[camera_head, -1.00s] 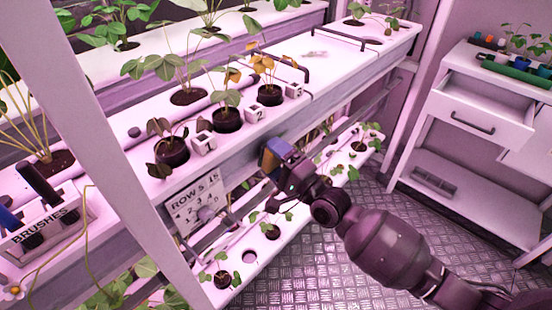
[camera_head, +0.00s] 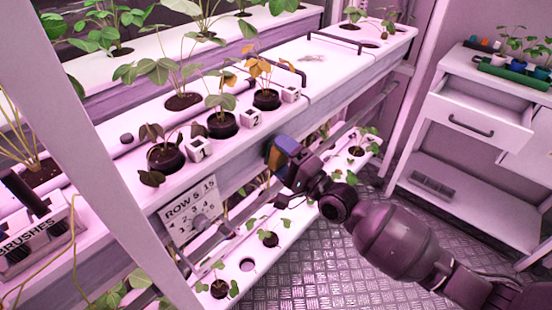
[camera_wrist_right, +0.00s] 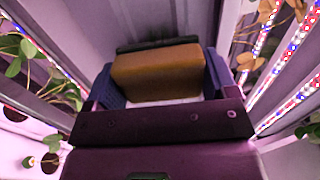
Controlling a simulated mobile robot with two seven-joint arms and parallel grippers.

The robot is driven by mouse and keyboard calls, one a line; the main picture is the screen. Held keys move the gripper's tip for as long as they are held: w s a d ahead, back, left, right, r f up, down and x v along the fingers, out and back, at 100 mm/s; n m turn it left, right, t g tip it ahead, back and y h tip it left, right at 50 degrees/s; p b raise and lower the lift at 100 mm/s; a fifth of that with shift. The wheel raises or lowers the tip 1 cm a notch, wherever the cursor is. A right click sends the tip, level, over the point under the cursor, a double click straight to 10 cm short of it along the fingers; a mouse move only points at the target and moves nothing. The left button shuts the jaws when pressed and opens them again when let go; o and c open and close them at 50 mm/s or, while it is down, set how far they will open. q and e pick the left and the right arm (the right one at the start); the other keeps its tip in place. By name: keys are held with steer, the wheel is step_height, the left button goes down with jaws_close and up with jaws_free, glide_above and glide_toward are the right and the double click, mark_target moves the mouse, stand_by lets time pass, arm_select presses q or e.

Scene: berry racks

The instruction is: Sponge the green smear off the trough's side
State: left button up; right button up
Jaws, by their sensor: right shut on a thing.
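My right gripper (camera_head: 281,156) is shut on an orange-brown sponge (camera_wrist_right: 158,73), with its blue fingers on either side. A dark strip shows along the sponge's far edge in the wrist view. In the head view the sponge (camera_head: 273,157) is at the side of the upper white trough (camera_head: 335,100), below the plant pots; I cannot tell whether it touches. The trough's side also shows ahead of the sponge in the wrist view (camera_wrist_right: 155,18). I cannot make out a green smear; the sponge and gripper hide part of the side. My left gripper is not in view.
A "ROW 5" sign (camera_head: 190,207) hangs on the trough's side, left of the gripper. A lower planted trough (camera_head: 300,218) runs beneath. A brushes box (camera_head: 42,245) is at the left. A cabinet with an open drawer (camera_head: 478,120) stands right, beyond clear metal floor (camera_head: 290,280).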

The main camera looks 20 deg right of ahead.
steer(key=shift+w+d+f+b, duration=0.1)
steer(key=shift+w+d+b, duration=0.35)
steer(key=shift+w+d, duration=0.35)
steer(key=w+d+b, duration=0.1)
steer(key=d, duration=0.1)
steer(key=w+d+b, duration=0.1)
steer(key=shift+w+d, duration=0.1)
steer(key=shift+d, duration=0.3)
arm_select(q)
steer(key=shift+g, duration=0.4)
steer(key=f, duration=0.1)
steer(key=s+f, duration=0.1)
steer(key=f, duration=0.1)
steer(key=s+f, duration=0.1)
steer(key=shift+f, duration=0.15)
arm_select(e)
steer(key=shift+w+r, duration=0.1)
steer(key=shift+r, duration=0.15)
steer(key=shift+a, duration=0.1)
